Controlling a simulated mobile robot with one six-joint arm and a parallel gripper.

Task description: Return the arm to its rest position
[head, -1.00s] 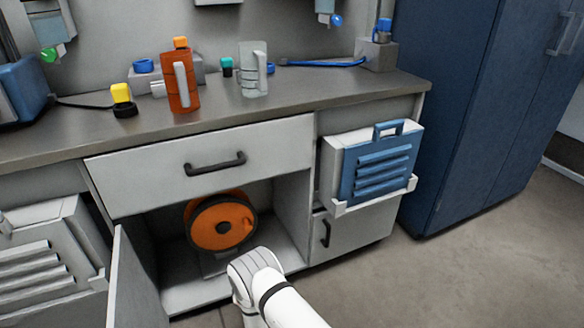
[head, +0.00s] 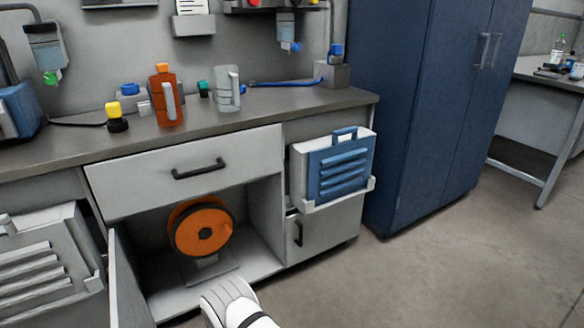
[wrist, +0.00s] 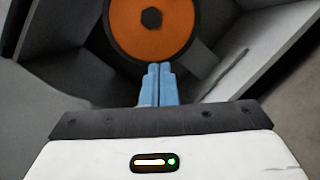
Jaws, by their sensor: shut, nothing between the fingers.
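My gripper (wrist: 158,70) shows in the wrist view with its two blue fingers together and nothing between them. It points toward the open cabinet compartment, below and in front of an orange reel (wrist: 150,28). The fingers look apart from the reel. In the head view my white arm (head: 236,305) reaches in at the bottom, and the gripper itself is not visible there. The orange reel (head: 203,228) stands upright on a grey stand inside the open compartment.
The cabinet door (head: 128,282) stands open at the left of the compartment. A closed drawer (head: 190,168) is above. A blue slatted holder (head: 343,168) juts out at right. The counter (head: 60,150) carries an orange jug (head: 164,98) and a clear jug (head: 227,95). Floor at right is free.

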